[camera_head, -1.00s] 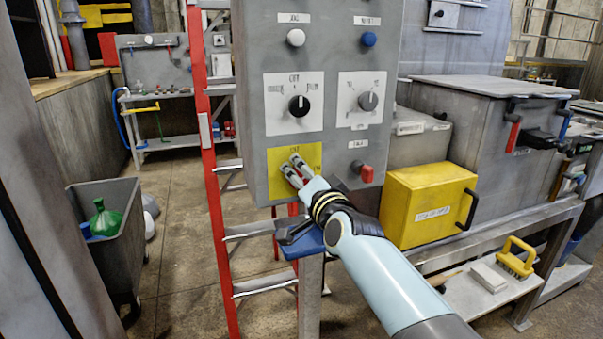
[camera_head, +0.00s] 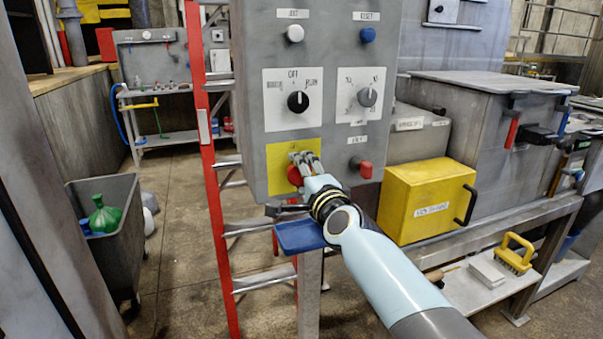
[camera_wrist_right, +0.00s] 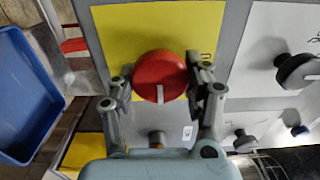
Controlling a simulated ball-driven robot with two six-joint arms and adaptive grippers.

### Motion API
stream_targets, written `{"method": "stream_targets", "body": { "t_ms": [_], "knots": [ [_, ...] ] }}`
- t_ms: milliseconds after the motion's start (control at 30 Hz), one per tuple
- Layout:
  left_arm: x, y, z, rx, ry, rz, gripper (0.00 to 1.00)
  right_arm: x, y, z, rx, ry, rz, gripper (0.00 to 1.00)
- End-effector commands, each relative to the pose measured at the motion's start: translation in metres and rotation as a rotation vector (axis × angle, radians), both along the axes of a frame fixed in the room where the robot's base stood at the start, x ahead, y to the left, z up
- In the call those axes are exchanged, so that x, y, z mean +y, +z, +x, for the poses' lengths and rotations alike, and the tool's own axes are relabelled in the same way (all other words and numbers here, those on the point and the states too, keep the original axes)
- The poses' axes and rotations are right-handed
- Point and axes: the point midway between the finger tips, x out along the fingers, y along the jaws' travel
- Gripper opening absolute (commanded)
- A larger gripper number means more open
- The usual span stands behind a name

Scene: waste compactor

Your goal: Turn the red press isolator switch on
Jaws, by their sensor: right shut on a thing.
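The red isolator switch (camera_head: 293,175) is a round knob on a yellow plate (camera_head: 280,155) at the lower left of the grey control panel (camera_head: 332,50). In the right wrist view the red knob (camera_wrist_right: 160,72) faces me, its white line pointing to the picture's bottom. My right gripper (camera_head: 306,160) is at the knob and partly covers it. In the wrist view its fingers (camera_wrist_right: 159,84) are shut on the knob, one on each side. Lettering on the plate is partly hidden by a finger. My left gripper is not in view.
A black selector knob (camera_head: 298,102) and a grey dial (camera_head: 367,97) sit above the switch. A red-tipped control (camera_head: 364,168) is to its right. A blue tray (camera_head: 300,236) is below, and a red ladder (camera_head: 208,150) stands behind at left.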

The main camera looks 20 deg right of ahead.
Motion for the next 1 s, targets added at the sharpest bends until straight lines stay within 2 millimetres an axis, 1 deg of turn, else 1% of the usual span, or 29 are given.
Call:
{"method": "stream_targets", "body": {
  "t_ms": [500,533,667,700,1000],
  "knots": [
    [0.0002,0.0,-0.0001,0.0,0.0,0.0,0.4,-0.0001,-0.0012,-0.0003,0.003,0.0,0.02,0.18],
    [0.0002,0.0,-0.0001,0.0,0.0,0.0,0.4,-0.0001,-0.0012,-0.0003,0.003,0.0,0.02,0.52],
    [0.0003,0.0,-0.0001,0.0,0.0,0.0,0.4,-0.0001,-0.0011,-0.0003,0.003,0.0,0.019,0.69],
    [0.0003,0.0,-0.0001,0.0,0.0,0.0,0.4,-0.0001,-0.001,-0.0003,0.002,0.0,0.019,0.72],
    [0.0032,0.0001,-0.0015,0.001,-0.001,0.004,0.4,-0.0001,-0.0007,-0.0016,0.002,0.0,0.016,0.72]
  ]
}}
